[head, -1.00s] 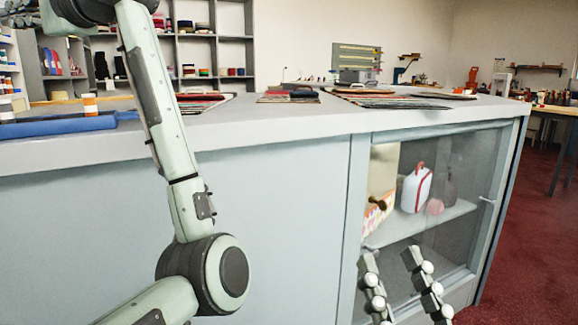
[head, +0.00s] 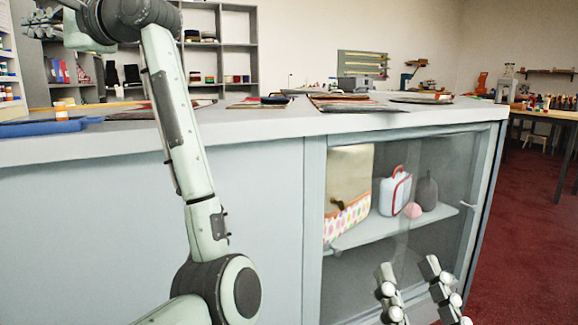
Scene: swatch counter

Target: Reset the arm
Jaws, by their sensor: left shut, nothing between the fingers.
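My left arm (head: 180,130) rises in front of the counter. It bends to the left at the top, where my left gripper (head: 38,24) hangs near the top left corner, shut and empty, above the counter's left end. My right gripper (head: 420,292) is at the bottom right, in front of the lower part of the glass-fronted cabinet. Its two fingers stand apart with nothing seen between them. Its base is cut off by the bottom edge.
Red floor (head: 530,240) lies open at right.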

